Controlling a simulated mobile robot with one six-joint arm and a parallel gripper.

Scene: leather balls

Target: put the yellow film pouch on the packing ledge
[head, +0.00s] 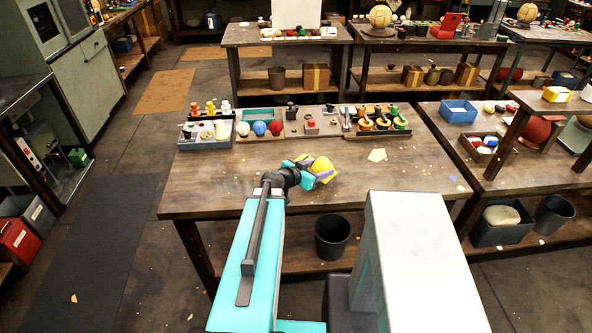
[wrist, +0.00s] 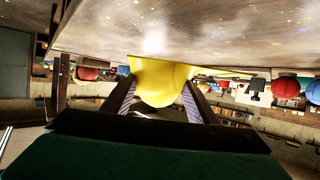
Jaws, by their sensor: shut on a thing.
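The yellow film pouch (head: 323,165) is in my gripper (head: 313,171), above the middle of the near wooden table in the head view. In the wrist view the pouch (wrist: 160,82) shows as a smooth yellow form between the two fingers of my gripper (wrist: 161,98), which is shut on it. The fingers cover part of its sides. A raised wooden ledge (head: 543,103) stands at the far right of the head view, with a yellow-and-white box on it. I cannot tell for sure that this is the packing ledge.
The near table (head: 230,185) has trays of balls, stamps and knobs along its back edge, including a blue-grey tray (head: 207,142). Its front is mostly bare. The right table holds a blue bin (head: 458,111). A dark bucket (head: 332,236) stands below the near table.

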